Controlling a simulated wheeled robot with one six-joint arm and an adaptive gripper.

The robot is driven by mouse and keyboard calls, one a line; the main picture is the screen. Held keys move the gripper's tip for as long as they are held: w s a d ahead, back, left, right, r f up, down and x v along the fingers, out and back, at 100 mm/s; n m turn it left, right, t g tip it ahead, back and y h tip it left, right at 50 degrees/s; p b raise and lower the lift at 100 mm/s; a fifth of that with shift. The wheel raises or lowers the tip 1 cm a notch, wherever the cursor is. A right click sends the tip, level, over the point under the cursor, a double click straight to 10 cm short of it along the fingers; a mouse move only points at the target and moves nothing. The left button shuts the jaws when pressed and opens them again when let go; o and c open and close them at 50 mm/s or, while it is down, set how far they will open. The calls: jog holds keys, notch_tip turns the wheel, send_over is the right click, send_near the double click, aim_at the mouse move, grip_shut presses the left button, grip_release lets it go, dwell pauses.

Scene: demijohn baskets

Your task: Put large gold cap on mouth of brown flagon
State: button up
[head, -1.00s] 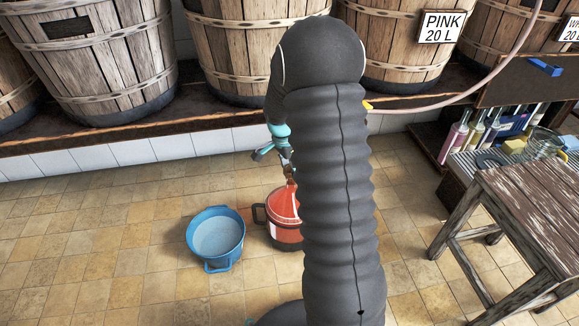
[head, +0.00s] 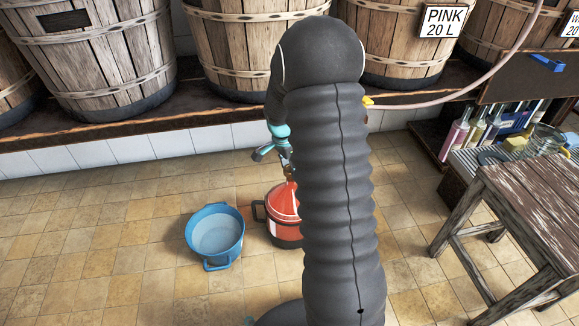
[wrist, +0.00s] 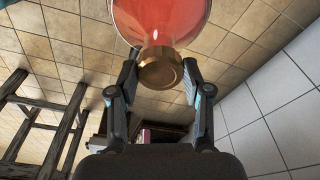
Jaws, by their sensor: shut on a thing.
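My gripper (wrist: 160,76) is shut on the large gold cap (wrist: 161,70), with one finger on either side of it in the wrist view. Just beyond the cap is the neck of a glass flagon (wrist: 160,20) filled with orange-red. The cap lines up with the neck, but I cannot tell if it is seated or just above the mouth. In the head view the flagon (head: 284,203) looks red with a conical top, in a dark handled basket. My gripper (head: 273,152) is above it, partly hidden by my arm. No plainly brown flagon shows.
A blue tub (head: 215,235) stands on the tiled floor left of the flagon. Wooden barrels (head: 85,55) line the ledge behind. A weathered wooden stool (head: 525,205) is at the right, beside bottles (head: 458,135) on a rack. The floor at the left is free.

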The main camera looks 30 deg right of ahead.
aim_at(285, 171)
jog(key=o, duration=1)
jog(key=r, duration=0.4)
jog(key=a+r, duration=0.1)
jog(key=r, duration=0.7)
jog(key=shift+s+a, duration=0.1)
jog(key=shift+a, duration=0.3)
